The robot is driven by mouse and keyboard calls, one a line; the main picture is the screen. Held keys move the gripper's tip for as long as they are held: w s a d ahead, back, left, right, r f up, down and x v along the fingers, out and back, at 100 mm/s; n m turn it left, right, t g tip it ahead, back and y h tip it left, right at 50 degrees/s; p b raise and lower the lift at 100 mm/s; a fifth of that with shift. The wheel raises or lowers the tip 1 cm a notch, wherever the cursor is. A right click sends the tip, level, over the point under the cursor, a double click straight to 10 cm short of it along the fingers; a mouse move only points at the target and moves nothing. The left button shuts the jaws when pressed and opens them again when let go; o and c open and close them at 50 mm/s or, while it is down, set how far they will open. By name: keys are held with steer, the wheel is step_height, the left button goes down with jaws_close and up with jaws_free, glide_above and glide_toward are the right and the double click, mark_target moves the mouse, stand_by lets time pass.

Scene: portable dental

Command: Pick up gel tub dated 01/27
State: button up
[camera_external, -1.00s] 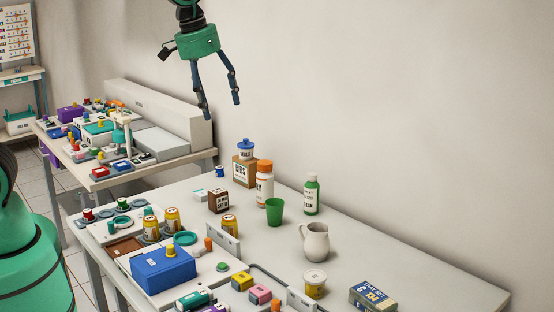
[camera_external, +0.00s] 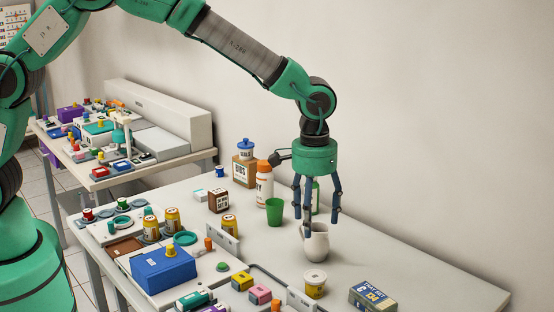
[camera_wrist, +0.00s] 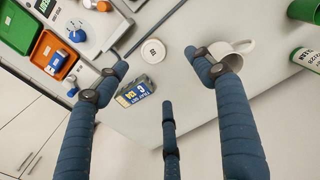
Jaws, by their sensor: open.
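A small tub with a white lid and a yellow label (camera_external: 315,285) stands on the near part of the table, in front of the white pitcher. Its round lid (camera_wrist: 153,51) shows from above in the wrist view, between my fingers. Several yellow tubs, one of them here (camera_external: 229,227), stand further left. I cannot read a date on any of them. My gripper (camera_external: 318,215) is open and empty, above and beside the white pitcher (camera_external: 317,245), with its fingers pointing down. In the wrist view, my spread fingers (camera_wrist: 164,72) hold nothing.
A blue and yellow box (camera_external: 373,296) lies right of the white-lidded tub. A green cup (camera_external: 275,211), an orange-capped bottle (camera_external: 265,188) and a green bottle (camera_external: 315,197), partly hidden by my fingers, stand behind. A blue box (camera_external: 163,270) is at left. The table's right side is clear.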

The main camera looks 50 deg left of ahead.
mark_target(316, 275)
steer(key=shift+s+d+f, duration=0.1)
steer(key=shift+d+f, duration=0.95)
steer(key=shift+f, duration=0.2)
steer(key=shift+f, duration=0.15)
steer(key=shift+f+b, duration=0.85)
steer(key=shift+f, duration=3.3)
steer(key=shift+f, duration=0.1)
steer(key=shift+a+f+b, duration=0.15)
steer(key=shift+f+b, duration=0.65)
steer(key=shift+f, duration=1.7)
steer(key=c, duration=1.3)
